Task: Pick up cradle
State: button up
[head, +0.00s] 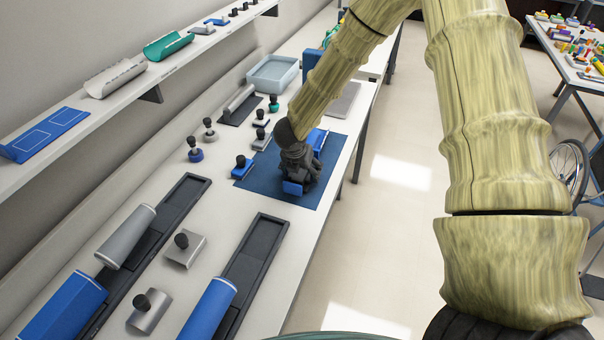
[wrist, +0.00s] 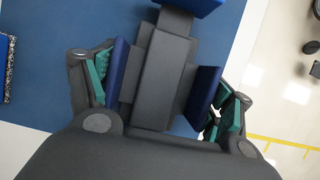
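My gripper (head: 297,168) is low over a dark blue mat (head: 257,181) on the bench. In the wrist view its two fingers, with teal parts, stand on either side of a dark grey block (wrist: 165,75) with blue side plates; I take this to be the cradle. A blue part (head: 292,187) shows beneath my gripper in the head view, and a brighter blue part (wrist: 190,4) shows at the top of the wrist view. My gripper hides most of the piece. I cannot tell whether the fingers touch it.
Several black-knobbed pieces stand left of the mat, including a blue one (head: 242,167). A pale blue tub (head: 272,74) is farther back. Two dark tracks (head: 255,262) with blue and grey rolls lie nearer. A wall shelf (head: 120,92) runs along the left. The floor is open right of the bench.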

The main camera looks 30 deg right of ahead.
jog(key=c, duration=0.6)
jog(key=shift+o, duration=0.2)
jog(key=shift+r, duration=0.15)
